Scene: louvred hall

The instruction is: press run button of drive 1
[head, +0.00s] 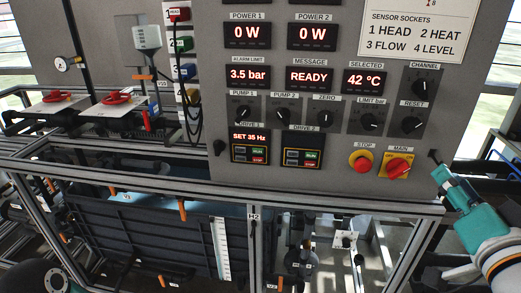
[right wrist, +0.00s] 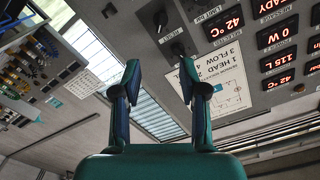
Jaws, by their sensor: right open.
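The drive 1 unit (head: 249,146) is on the grey control panel in the head view, below the PUMP 1 knob. Its display reads SET 35 Hz. Its green RUN button (head: 258,153) sits just above its red STOP button (head: 258,161). My right gripper (head: 437,160) is at the panel's lower right edge, well to the right of drive 1 and apart from it. In the right wrist view, the right gripper (right wrist: 160,75) has its two fingers spread with nothing between them. Drive 1 is not recognisable there. My left gripper is not in view.
The drive 2 unit (head: 302,157), with similar buttons, is right of drive 1. A red STOP mushroom (head: 362,163) and the red MAIN switch (head: 397,167) lie between drive 2 and my right gripper. Knobs (head: 327,114) project above the drives. A metal frame rail (head: 330,203) runs below.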

